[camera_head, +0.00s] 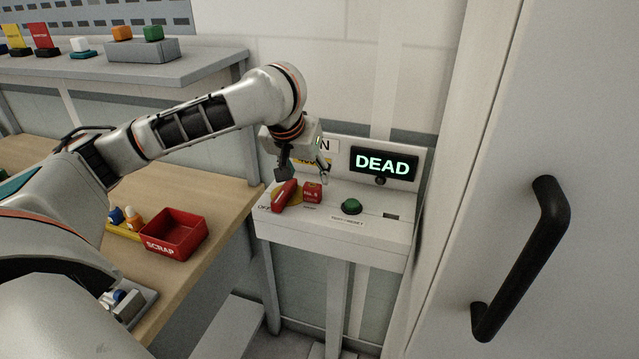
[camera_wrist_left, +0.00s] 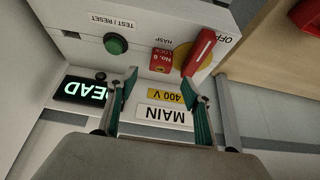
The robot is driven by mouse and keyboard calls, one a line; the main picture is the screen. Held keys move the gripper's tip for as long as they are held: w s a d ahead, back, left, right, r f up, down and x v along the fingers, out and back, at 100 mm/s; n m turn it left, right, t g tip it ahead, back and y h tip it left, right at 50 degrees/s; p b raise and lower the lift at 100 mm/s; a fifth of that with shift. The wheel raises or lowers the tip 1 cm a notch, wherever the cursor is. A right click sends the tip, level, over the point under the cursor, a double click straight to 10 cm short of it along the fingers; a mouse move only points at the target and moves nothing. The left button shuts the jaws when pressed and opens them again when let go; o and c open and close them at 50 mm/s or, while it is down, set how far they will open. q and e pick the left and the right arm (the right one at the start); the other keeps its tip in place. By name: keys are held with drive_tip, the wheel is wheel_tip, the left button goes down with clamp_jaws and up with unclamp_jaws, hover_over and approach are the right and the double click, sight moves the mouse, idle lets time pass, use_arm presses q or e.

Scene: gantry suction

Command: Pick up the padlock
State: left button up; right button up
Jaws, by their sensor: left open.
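The padlock (camera_head: 312,192) is a small red block with a white label, on top of the white control box beside the red switch handle (camera_head: 285,195). In the left wrist view the padlock (camera_wrist_left: 161,62) reads "No. 6 LOCK" and lies just past the fingertips, near the HASP label. I cannot tell whether it is hooked to anything. My left gripper (camera_head: 305,176) is open and empty, pointing down above and slightly behind the padlock. In the wrist view its two fingers (camera_wrist_left: 161,80) stand apart, one on each side of the padlock's line.
The red handle sits on a yellow disc (camera_wrist_left: 182,55) close beside the padlock. A green button (camera_head: 351,206) and a DEAD display (camera_head: 383,163) are to the right. A red SCRAP bin (camera_head: 178,238) stands on the wooden bench. A cabinet door handle (camera_head: 520,260) juts out at right.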

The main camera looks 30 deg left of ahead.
sight(312, 186)
use_arm(q)
drive_tip(key=shift+w+a+f, duration=0.15)
drive_tip(key=shift+w+f, duration=0.35)
drive_tip(key=shift+f, duration=0.05)
drive_tip(key=shift+w+f, duration=0.1)
drive_tip(key=shift+f, duration=0.5)
drive_tip(key=x, duration=0.3)
drive_tip(key=shift+w+f, duration=0.15)
drive_tip(key=shift+f, duration=0.15)
drive_tip(key=shift+w+a+f, duration=0.1)
drive_tip(key=shift+w+f, duration=0.1)
drive_tip(key=shift+f, duration=0.15)
drive_tip(key=shift+w+f, duration=0.2)
drive_tip(key=shift+f, duration=0.05)
drive_tip(key=c, duration=1.3)
use_arm(e)
drive_tip(key=shift+s+f, duration=0.25)
drive_tip(key=shift+s, duration=0.15)
